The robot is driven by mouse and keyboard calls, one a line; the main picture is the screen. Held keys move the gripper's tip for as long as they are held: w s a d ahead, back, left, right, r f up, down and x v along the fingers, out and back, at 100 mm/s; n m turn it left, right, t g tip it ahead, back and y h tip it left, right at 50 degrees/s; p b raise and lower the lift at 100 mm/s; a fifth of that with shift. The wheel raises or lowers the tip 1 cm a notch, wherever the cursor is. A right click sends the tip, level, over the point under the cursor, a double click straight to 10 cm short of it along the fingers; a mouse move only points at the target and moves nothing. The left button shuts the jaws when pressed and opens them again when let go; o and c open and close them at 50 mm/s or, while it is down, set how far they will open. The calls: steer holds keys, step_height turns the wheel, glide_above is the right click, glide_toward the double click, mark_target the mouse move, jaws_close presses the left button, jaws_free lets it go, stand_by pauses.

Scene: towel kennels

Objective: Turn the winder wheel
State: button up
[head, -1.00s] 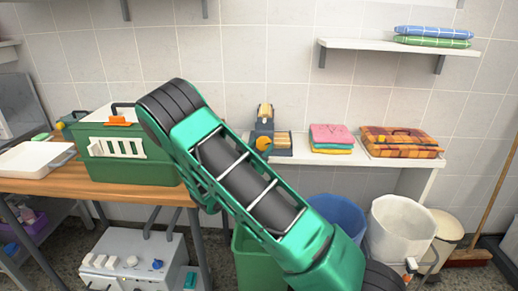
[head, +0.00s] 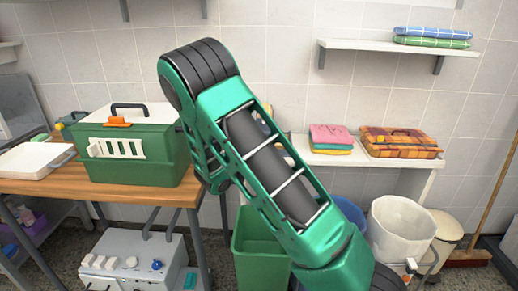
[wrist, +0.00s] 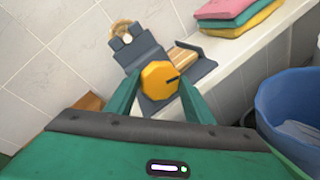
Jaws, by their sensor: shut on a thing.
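The winder is a dark grey device (wrist: 143,50) on the white shelf. It has a yellow-orange wheel (wrist: 158,76) with a dark mark on its face. In the wrist view my gripper (wrist: 160,82) has its two green fingers on either side of the wheel, shut on it. A round tan brush-like part (wrist: 124,32) and a tan roll (wrist: 182,57) show on the winder. In the head view my arm hides the wheel, my gripper and nearly all of the winder.
Folded towels (head: 331,138) and an orange plaid case (head: 400,142) sit on the white shelf (head: 375,160) to the right. Below are a green bin (head: 260,250), a blue bin (wrist: 290,105) and a white bin (head: 400,230). A green carrier (head: 135,165) stands on the wooden table (head: 110,190).

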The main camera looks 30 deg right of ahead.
steer(key=m+t+y, duration=0.1)
steer(key=m+y, duration=0.1)
steer(key=m, duration=0.3)
steer(key=m+t+y, duration=0.2)
steer(key=m, duration=0.3)
steer(key=d+m+t+y, duration=0.1)
steer(key=m+y, duration=0.2)
steer(key=m, duration=0.2)
steer(key=shift+s+f+m, duration=0.2)
steer(key=shift+s+m, duration=0.1)
steer(key=shift+s, duration=0.05)
stand_by(0.3)
steer(key=shift+f, duration=0.1)
stand_by(0.4)
steer(key=o, duration=1.1)
steer(key=shift+c, duration=0.2)
steer(key=shift+s, duration=0.1)
